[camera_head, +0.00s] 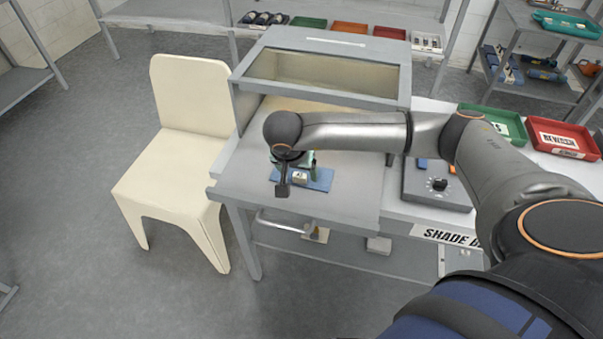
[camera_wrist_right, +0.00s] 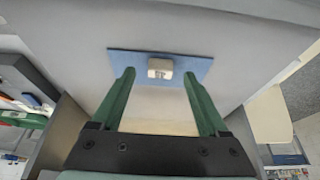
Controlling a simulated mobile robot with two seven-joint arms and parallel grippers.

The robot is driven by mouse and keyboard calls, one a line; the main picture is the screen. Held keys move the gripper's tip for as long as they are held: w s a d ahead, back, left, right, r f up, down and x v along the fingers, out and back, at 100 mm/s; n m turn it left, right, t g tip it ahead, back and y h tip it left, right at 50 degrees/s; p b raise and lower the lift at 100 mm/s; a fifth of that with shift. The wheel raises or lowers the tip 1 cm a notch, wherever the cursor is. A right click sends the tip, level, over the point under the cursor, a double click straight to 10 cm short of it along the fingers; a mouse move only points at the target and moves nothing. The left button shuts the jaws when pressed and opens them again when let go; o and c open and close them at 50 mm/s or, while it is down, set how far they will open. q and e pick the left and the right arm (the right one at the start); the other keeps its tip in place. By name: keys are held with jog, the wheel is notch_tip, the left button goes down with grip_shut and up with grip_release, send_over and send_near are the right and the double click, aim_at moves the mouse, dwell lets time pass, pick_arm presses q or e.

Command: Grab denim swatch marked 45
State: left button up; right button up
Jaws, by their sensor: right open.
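A flat blue denim swatch (camera_head: 321,180) with a small whitish tag lies on the grey tabletop of the washer table. It also shows in the right wrist view (camera_wrist_right: 195,66), where its tag (camera_wrist_right: 160,68) stands up as a small block; the marking is too small to read surely. My right gripper (camera_wrist_right: 159,78) is open, its two green fingers apart, with the tips at the near edge of the swatch, one on each side of the tag. In the head view my right gripper (camera_head: 298,165) is over the swatch and hides part of it. My left gripper is not in view.
A grey hood with a clear window (camera_head: 325,75) stands at the back of the table. A grey control box with a knob (camera_head: 437,186) sits to the right. A cream chair (camera_head: 180,130) is at left. Green (camera_head: 495,121) and red (camera_head: 565,138) trays stand at right.

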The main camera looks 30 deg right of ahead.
jog(key=shift+x, duration=1.15)
grip_shut()
